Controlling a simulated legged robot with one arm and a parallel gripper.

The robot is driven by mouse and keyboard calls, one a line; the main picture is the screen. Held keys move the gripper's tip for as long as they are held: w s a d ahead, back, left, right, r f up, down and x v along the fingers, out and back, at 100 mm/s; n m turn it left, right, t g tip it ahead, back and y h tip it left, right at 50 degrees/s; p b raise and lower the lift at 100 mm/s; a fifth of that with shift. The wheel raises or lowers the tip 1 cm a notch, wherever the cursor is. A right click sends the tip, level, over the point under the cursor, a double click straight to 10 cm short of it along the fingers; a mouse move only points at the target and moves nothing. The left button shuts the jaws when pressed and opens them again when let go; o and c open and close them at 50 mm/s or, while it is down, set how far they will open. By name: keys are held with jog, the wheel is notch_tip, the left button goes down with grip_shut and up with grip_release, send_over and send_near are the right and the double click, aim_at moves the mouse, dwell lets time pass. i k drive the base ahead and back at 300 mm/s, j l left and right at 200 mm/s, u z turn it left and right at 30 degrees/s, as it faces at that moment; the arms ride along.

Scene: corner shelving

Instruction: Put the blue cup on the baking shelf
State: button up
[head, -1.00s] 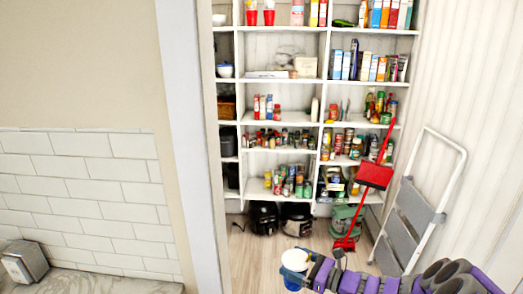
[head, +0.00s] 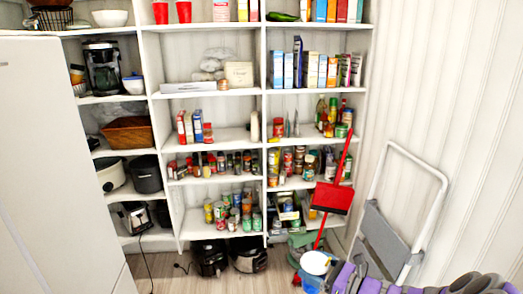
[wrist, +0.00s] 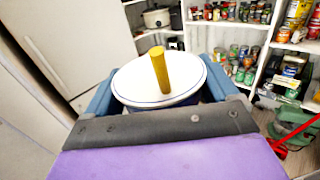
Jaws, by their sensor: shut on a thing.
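The blue cup (head: 312,283) shows low in the head view, with a white round top and a blue side below it. My gripper (head: 318,277) is shut on it, at the end of my purple and grey arm. In the wrist view the cup (wrist: 130,82) sits upright or nearly so between the blue-grey fingers, white on top with a dark blue rim line. A yellow stick-like thing stands up from it. The shelving (head: 205,94) fills the back; no label marks which board is the baking shelf. One middle board holds a white bag and boxes.
A white ladder (head: 400,215) leans at the right, and a red broom and dustpan (head: 333,197) stand before the right shelves. Black appliances (head: 248,258) sit on the floor. A white door or cabinet (head: 55,150) blocks the left. Lower boards hold several jars and cans.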

aim_at(230, 142)
jog(key=i+j+z, duration=0.15)
jog(key=i, duration=0.25)
jog(key=i+j+z, duration=0.15)
jog(key=i, duration=0.3)
jog(key=i+j+z, duration=0.15)
jog(key=i+j, duration=0.15)
jog(key=i, duration=0.1)
